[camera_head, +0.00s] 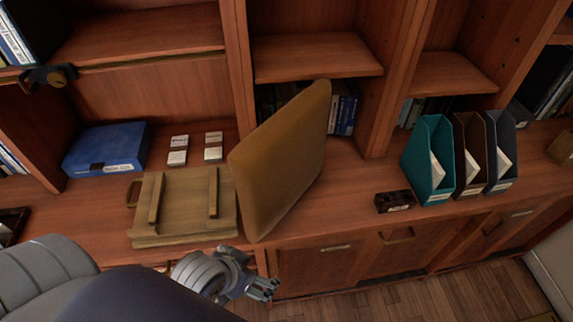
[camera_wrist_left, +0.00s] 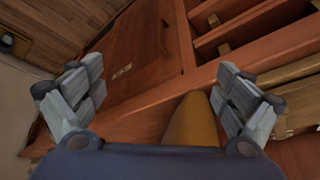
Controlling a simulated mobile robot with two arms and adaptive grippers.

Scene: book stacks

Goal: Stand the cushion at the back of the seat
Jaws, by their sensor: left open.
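The cushion (camera_head: 282,160) is a mustard-brown square pad. It stands on edge on the wooden counter, tilted, with one corner near the counter's front edge. Beside it on the left lies a light wooden piece with two raised rails (camera_head: 183,222); I cannot tell if this is the seat. My left gripper (camera_head: 264,289) is open and empty, in front of the counter and below the cushion's lower corner. In the left wrist view, part of the cushion (camera_wrist_left: 190,125) shows beyond the open fingers (camera_wrist_left: 162,92). My right gripper is not in view.
A blue box (camera_head: 105,150) and small labelled blocks (camera_head: 178,150) stand behind the wooden piece. A dark small box (camera_head: 395,202) and teal, brown and grey file holders (camera_head: 430,160) stand to the right. The counter between cushion and dark box is clear. Shelf uprights rise behind.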

